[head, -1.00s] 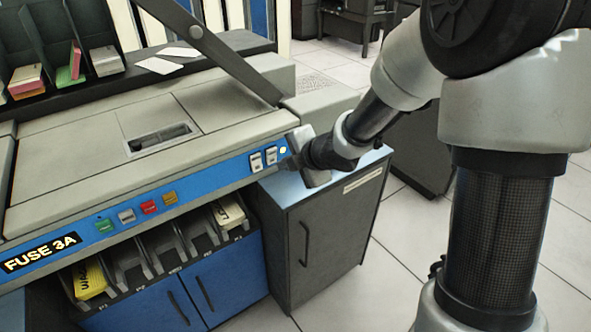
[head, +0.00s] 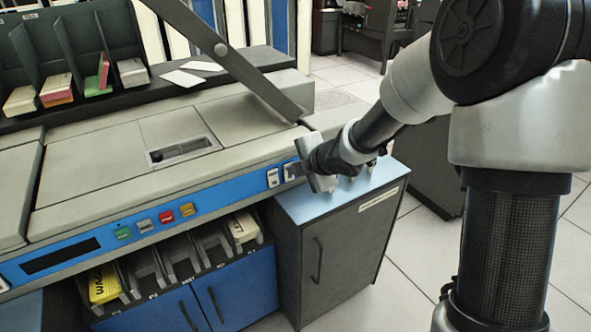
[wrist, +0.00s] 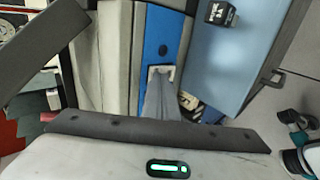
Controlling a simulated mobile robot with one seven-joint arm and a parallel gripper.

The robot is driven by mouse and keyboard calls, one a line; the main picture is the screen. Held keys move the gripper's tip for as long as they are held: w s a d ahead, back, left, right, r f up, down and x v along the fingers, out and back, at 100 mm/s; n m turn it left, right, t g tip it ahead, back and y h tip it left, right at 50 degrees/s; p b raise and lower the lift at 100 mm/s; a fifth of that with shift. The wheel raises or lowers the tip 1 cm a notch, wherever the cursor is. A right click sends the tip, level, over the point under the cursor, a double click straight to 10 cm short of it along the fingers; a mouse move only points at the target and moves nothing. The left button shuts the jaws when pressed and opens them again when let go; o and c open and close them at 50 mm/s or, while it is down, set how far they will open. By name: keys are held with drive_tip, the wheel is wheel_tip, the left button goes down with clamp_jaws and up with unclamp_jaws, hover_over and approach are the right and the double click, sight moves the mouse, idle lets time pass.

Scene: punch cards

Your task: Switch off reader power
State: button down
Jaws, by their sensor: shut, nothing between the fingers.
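The card reader's blue front panel (head: 215,202) runs along the machine's near edge. At its right end are two white rocker switches; the left one (head: 272,178) is in plain view. My gripper (head: 291,171) is at the right switch and hides most of it in the head view. In the wrist view my gripper (wrist: 161,85) is shut and empty, its tips at a white switch (wrist: 161,71) on the blue strip. They appear to touch it. A small round lamp (wrist: 163,50) beyond the switch is dark. The panel's display (head: 60,256) is black and blank.
Green, grey, red and orange buttons (head: 167,217) sit left of the switches. Card pockets (head: 180,258) hang below the panel. A dark cabinet with a light blue top (head: 318,204) stands under my gripper. A slanted grey bar (head: 225,55) rises behind.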

drive_tip(key=shift+r, duration=0.15)
drive_tip(key=shift+r+p, duration=0.65)
drive_tip(key=shift+p, duration=0.1)
